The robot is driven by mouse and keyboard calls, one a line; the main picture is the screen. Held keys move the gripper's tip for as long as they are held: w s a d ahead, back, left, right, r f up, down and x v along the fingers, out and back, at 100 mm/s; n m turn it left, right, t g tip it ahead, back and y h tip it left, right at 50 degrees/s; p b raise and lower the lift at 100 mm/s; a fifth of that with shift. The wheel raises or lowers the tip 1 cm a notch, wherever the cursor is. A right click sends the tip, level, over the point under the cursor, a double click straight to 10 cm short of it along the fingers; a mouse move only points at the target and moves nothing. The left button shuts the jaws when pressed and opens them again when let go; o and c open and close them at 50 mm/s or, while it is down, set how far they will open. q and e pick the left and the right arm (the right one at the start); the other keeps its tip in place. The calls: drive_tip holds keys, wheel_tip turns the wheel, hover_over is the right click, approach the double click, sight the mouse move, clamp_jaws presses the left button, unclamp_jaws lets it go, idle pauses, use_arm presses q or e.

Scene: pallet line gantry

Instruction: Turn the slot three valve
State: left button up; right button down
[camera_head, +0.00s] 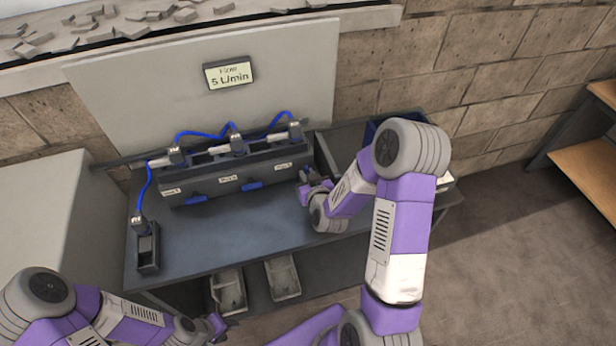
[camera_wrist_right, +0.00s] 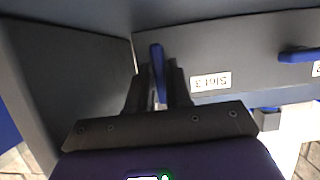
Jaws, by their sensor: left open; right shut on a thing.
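The dark grey valve block (camera_head: 225,182) stands on the table with labelled slots along its front. The slot three label (camera_wrist_right: 211,83) shows upside down in the right wrist view. Beside it is the blue slot three valve handle (camera_wrist_right: 158,72), crosswise to the neighbouring blue handle (camera_wrist_right: 299,56). My right gripper (camera_head: 305,182) is at the block's right end; in the wrist view its fingers (camera_wrist_right: 160,88) are shut around the blue handle. In the head view the gripper hides this handle. My left gripper (camera_head: 217,326) is open and empty, low in front of the table.
A flow sign (camera_head: 229,74) on the back panel reads 5 L/min. Blue hoses (camera_head: 205,132) join grey fittings on the block. A small dark holder (camera_head: 148,250) stands at the table's left. The table's front middle (camera_head: 240,235) is clear. Two trays (camera_head: 283,277) sit below.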

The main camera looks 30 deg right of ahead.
drive_tip(key=c, duration=1.1)
unclamp_jaws()
drive_tip(key=v, duration=0.2)
drive_tip(key=shift+s+a+r, duration=0.15)
drive_tip(key=shift+s, duration=0.15)
drive_tip(key=p+v, duration=0.2)
drive_tip(key=p, duration=0.1)
drive_tip(key=shift+s+r, duration=0.1)
drive_tip(key=shift+r, duration=0.2)
drive_tip(key=p+v, duration=0.1)
drive_tip(key=p, duration=0.5)
drive_tip(key=shift+s+r, duration=0.1)
drive_tip(key=shift+s, duration=0.3)
drive_tip(key=shift+s+a+p, duration=0.15)
drive_tip(key=shift+s+p, duration=0.2)
drive_tip(key=shift+p, duration=0.6)
